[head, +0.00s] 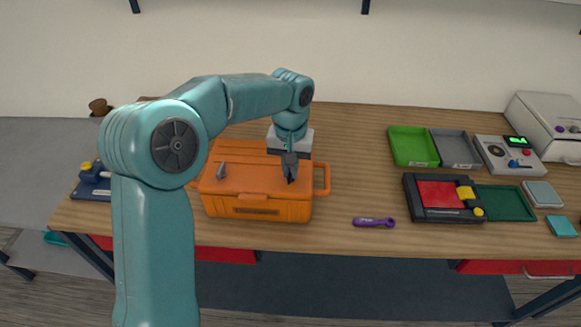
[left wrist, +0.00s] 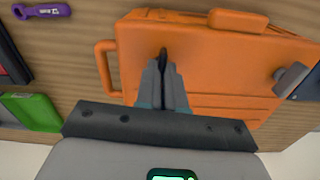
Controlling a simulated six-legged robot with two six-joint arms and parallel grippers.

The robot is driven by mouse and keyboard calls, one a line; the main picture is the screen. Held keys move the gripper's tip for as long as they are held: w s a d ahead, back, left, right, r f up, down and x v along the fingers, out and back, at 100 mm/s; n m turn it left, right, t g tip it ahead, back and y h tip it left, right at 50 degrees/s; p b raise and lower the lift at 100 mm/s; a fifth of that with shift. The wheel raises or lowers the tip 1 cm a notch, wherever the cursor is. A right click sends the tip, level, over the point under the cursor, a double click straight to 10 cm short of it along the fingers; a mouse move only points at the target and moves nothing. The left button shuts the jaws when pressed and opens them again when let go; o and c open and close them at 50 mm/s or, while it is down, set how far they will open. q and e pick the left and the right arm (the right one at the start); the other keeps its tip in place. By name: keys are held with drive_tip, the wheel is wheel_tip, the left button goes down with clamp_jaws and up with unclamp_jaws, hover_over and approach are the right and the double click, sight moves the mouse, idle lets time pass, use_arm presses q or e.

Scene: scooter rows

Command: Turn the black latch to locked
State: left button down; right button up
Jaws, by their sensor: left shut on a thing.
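An orange case (head: 255,190) lies shut on the wooden table, with a handle at its front and a loop at each side. My left gripper (head: 290,172) reaches down over the right part of its lid and is shut on the black latch (left wrist: 163,54). In the left wrist view the fingers (left wrist: 164,75) close around the latch, and only its dark end shows between them. The orange case (left wrist: 205,60) fills much of that view. Whether the latch is locked cannot be told. My right gripper is not in view.
A grey latch (head: 221,171) stands on the left part of the lid. A purple tool (head: 374,222) lies right of the case. Further right are a green tray (head: 413,147), a grey tray (head: 455,150) and a black-and-red box (head: 440,198). Bare table lies between.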

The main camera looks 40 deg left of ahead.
use_arm(q)
drive_tip(key=shift+n, duration=0.4)
drive_tip(key=c, duration=1.2)
unclamp_jaws()
drive_tip(key=shift+c, duration=0.2)
drive_tip(key=shift+r, duration=0.1)
wheel_tip(320, 180, up, 16)
drive_tip(key=p, duration=0.1)
